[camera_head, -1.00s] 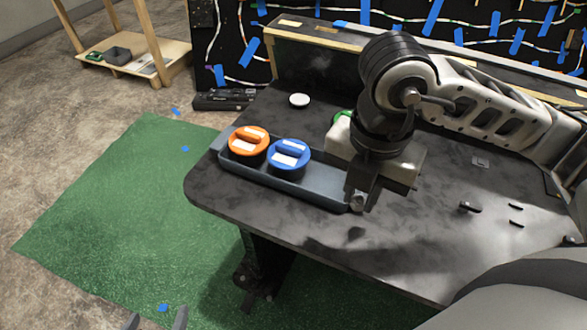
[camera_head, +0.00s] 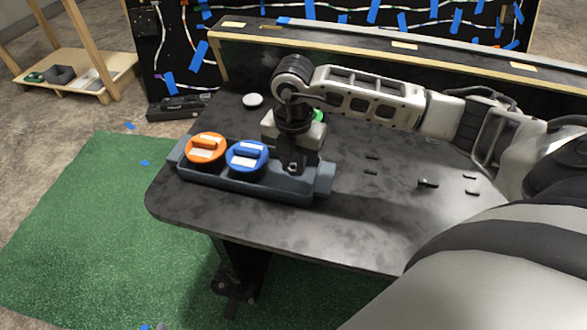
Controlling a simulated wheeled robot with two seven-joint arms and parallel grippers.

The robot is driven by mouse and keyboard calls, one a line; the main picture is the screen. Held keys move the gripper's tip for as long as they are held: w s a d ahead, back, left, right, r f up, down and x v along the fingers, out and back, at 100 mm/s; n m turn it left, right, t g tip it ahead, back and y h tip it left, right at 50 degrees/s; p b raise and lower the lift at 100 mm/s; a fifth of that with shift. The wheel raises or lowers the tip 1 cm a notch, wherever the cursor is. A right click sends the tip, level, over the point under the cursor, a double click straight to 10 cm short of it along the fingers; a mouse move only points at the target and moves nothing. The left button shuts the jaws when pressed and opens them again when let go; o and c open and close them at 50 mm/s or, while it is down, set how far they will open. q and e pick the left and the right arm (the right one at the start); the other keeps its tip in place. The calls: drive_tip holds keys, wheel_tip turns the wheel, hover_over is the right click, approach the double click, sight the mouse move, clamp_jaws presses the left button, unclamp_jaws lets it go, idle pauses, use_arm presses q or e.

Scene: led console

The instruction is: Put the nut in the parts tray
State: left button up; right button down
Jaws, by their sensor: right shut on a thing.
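The parts tray (camera_head: 215,181) is a long grey-blue tray on the left part of the dark table. An orange-lidded round container (camera_head: 206,147) and a blue-lidded one (camera_head: 247,155) sit in its left and middle parts. My right gripper (camera_head: 292,166) points down over the tray's right part, just right of the blue lid. It is shut on the nut (camera_head: 292,169), a small metal piece that is mostly hidden between the fingers. Whether the nut touches the tray floor cannot be told. My left gripper cannot be made out.
The dark table (camera_head: 350,215) has free room in front and to the right. Several small dark parts (camera_head: 428,183) lie to the right. A white disc (camera_head: 253,100) lies behind the tray.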

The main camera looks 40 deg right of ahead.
sight(293, 168)
wheel_tip(293, 168, down, 2)
drive_tip(key=shift+s+f, duration=0.1)
drive_tip(key=shift+f, duration=0.25)
drive_tip(key=shift+f, duration=0.15)
drive_tip(key=c, duration=1.3)
unclamp_jaws()
drive_tip(key=shift+r, duration=0.35)
wheel_tip(293, 168, up, 12)
drive_tip(key=shift+f, duration=0.15)
